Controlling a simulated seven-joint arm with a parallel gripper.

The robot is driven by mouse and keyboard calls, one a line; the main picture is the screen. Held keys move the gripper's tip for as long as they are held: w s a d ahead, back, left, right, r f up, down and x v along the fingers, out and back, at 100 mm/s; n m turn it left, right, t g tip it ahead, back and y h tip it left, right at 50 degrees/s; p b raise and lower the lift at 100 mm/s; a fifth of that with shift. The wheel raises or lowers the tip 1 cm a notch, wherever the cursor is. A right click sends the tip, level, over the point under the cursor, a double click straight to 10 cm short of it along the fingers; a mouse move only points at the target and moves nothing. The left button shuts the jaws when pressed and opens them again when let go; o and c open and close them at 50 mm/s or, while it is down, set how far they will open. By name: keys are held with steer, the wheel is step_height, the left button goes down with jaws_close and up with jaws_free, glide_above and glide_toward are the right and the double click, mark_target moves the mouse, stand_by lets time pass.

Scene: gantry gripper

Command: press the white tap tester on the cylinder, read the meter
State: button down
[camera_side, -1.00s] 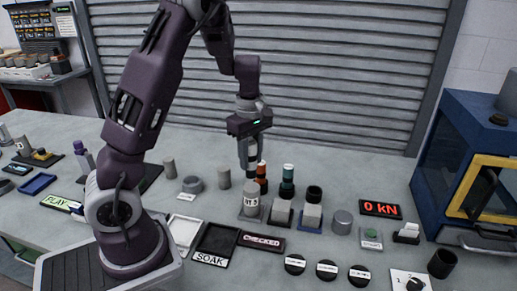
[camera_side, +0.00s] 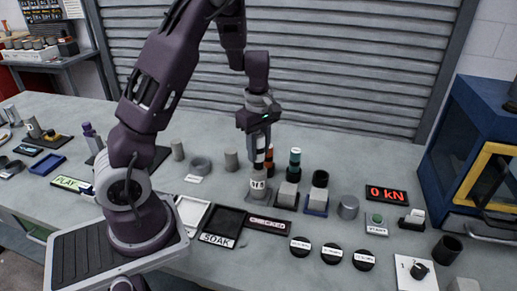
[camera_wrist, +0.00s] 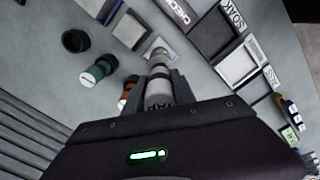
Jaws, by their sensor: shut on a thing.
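My gripper (camera_side: 260,150) is shut on the tap tester (camera_side: 260,155), a narrow upright piece with white and black bands. A black display (camera_side: 386,194) at the right reads "0 kN" in red.
A SOAK tray (camera_side: 224,221) and several black discs lie in front.

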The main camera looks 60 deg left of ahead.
mark_target(259, 134)
steer(key=shift+f, duration=0.6)
stand_by(1.1)
steer(key=shift+r, duration=3.55)
steer(key=shift+w, duration=0.15)
